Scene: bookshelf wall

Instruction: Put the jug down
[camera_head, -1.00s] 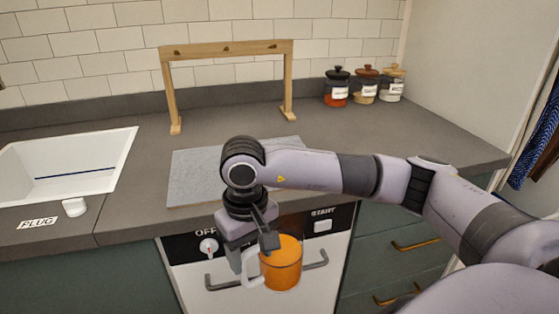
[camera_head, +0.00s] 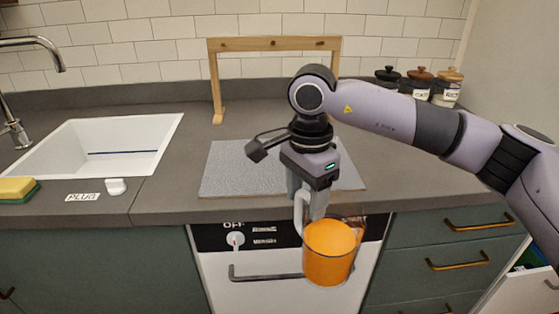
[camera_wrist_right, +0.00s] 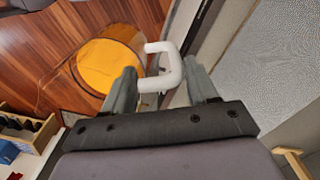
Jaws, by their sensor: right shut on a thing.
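The jug (camera_head: 329,253) is clear with a white handle and holds orange liquid. It hangs upright in front of the counter's front edge, before the white appliance front. My right gripper (camera_head: 308,208) is shut on the jug's white handle. In the right wrist view the handle (camera_wrist_right: 176,68) passes between the fingers of the right gripper (camera_wrist_right: 163,88), and the jug (camera_wrist_right: 106,64) is over the wooden floor. A grey speckled mat (camera_head: 232,172) lies on the counter behind the gripper; it also shows in the right wrist view (camera_wrist_right: 270,60). My left gripper is not in view.
A wooden frame (camera_head: 275,44) stands at the back of the counter (camera_head: 170,185). A white sink (camera_head: 95,150) with a tap (camera_head: 30,45) is at the left, with a sponge (camera_head: 16,189) and a plug (camera_head: 116,186) near its front. Lidded jars (camera_head: 420,82) stand at the back right, partly behind my arm.

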